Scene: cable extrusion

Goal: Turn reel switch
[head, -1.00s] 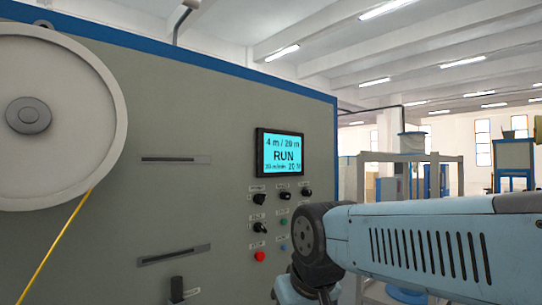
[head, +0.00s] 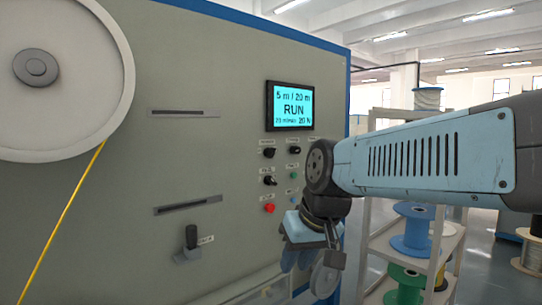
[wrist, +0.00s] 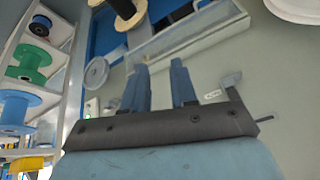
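The grey machine panel (head: 200,110) carries black rotary switches (head: 268,153) and (head: 294,150) below the screen, and another (head: 269,180) lower down. Their labels are too small to read, so I cannot tell which is the reel switch. A dark lever (head: 190,240) stands lower left on the panel; a lever also shows right of my gripper in the wrist view (wrist: 231,79). My gripper (head: 295,266) hangs fingers down, below and right of the switches. In the wrist view its blue fingers (wrist: 160,68) are apart with nothing between them. My arm hides part of the right-hand controls.
The screen (head: 290,106) reads RUN, 5 m / 20 m. A large pale reel (head: 105,70) with yellow cable (head: 72,200) is at left. A red button (head: 269,208) sits below the switches. A shelf with blue (head: 413,240) and green spools stands behind my arm.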

